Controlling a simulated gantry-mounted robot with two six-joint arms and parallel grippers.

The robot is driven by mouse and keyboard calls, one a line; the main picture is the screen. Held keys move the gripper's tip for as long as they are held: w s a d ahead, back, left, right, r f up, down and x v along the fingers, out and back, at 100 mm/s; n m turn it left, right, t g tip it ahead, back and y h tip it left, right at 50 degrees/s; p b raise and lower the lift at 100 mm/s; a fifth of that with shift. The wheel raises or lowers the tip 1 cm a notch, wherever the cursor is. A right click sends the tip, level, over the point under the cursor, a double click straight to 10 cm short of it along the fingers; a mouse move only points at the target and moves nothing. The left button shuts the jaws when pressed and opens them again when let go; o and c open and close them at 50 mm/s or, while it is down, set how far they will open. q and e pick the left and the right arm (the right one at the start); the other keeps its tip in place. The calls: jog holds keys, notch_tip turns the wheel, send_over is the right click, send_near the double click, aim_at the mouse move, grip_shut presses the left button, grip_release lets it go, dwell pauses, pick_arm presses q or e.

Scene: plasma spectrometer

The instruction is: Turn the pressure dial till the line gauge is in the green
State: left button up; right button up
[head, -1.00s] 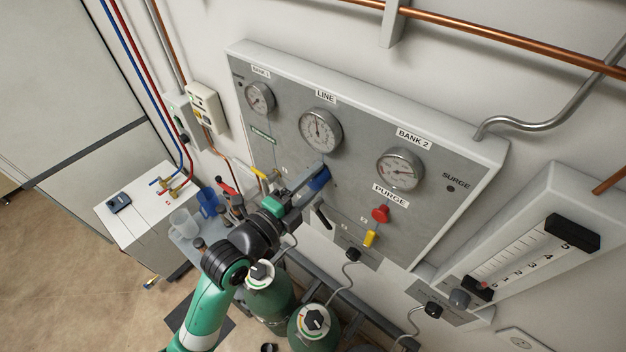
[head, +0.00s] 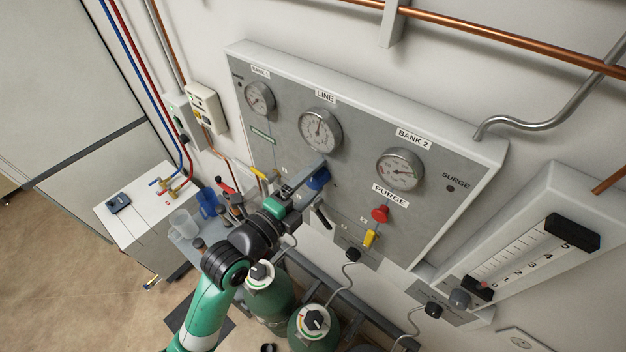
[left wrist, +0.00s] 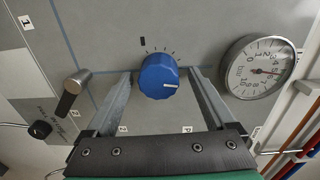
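The blue pressure dial (head: 319,179) is on the grey panel below the line gauge (head: 320,130). In the left wrist view the dial (left wrist: 158,77) has a white pointer mark facing right. My left gripper (head: 308,177) is at the dial. In the left wrist view its two fingers (left wrist: 160,80) stand on either side of the dial, with a narrow gap visible at each side. My right gripper is not in view.
The bank 1 gauge (head: 259,98) and bank 2 gauge (head: 400,170) flank the line gauge. A red purge knob (head: 380,213) and yellow handle (head: 370,239) are to the right. A grey-and-black lever (left wrist: 72,92) is left of the dial. Green cylinders (head: 268,298) stand below.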

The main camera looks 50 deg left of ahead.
pick_arm(q)
jog(key=s, duration=0.5)
jog(key=shift+s+d+b, duration=0.15)
jog(key=shift+d+b, duration=0.15)
jog(key=shift+b, duration=0.1)
jog(key=p, duration=0.4)
send_near(311, 184)
jog(key=s, duration=0.1)
jog(key=shift+s+d+r, duration=0.1)
jog(key=shift+d+r, duration=0.05)
jog(key=shift+r, duration=0.1)
